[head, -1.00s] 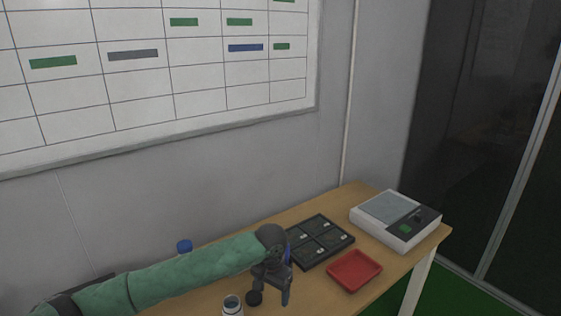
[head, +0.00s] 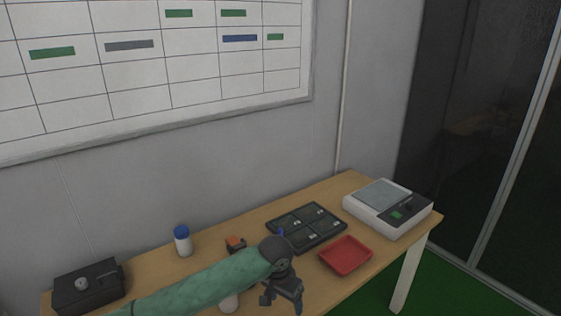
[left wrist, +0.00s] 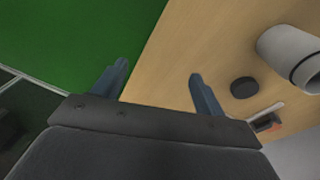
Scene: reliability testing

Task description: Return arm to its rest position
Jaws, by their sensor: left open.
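My left gripper (head: 281,302) is at the bottom of the head view, on the green-sleeved arm that comes in from the left. It is open with nothing between its fingers. In the left wrist view the fingers (left wrist: 158,72) stand apart, one over the wooden table and the other at its edge against the green floor. My right gripper is in neither view.
On the table (head: 325,200) stand a black box (head: 88,288), a blue-capped bottle (head: 183,242), an orange-topped item (head: 236,243), a compartment tray (head: 307,228), a red tray (head: 345,256) and a scale (head: 388,208). A white container (left wrist: 292,52) and black disc (left wrist: 243,87) lie near my gripper.

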